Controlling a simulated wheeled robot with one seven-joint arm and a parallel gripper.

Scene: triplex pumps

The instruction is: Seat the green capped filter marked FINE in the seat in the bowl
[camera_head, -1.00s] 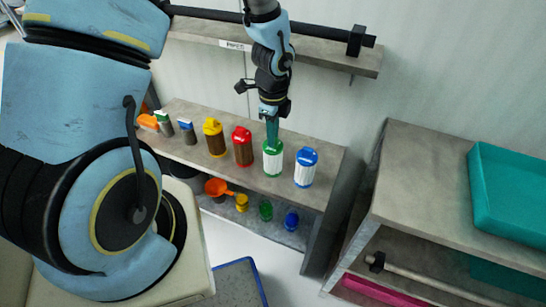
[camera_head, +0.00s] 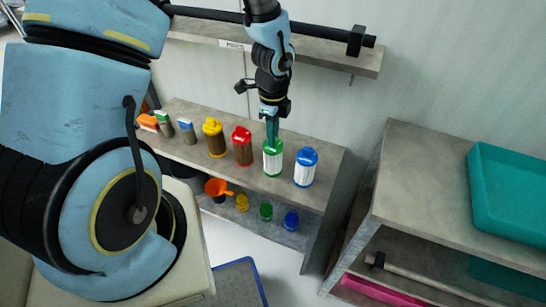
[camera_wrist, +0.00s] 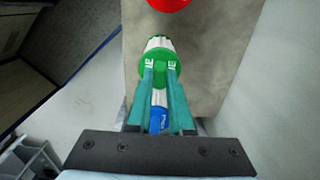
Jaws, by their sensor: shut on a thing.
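The green capped filter (camera_head: 273,162) has a white pleated body and stands upright on the shelf top, between the red capped filter and the blue capped one. My gripper (camera_head: 272,140) comes down on it from above. In the wrist view my gripper (camera_wrist: 160,82) is shut on the cap of the green filter (camera_wrist: 158,50), one teal finger on each side. White letters on the cap are partly covered by the fingers; only "IE" or similar shows. I cannot make out the bowl with its seat in these views.
The red capped filter (camera_head: 242,147) and blue capped filter (camera_head: 306,167) stand close on either side. A yellow capped filter (camera_head: 214,138) is farther left. Lower down are an orange funnel (camera_head: 217,187) and small coloured caps. A teal tray (camera_head: 510,195) sits on the right bench.

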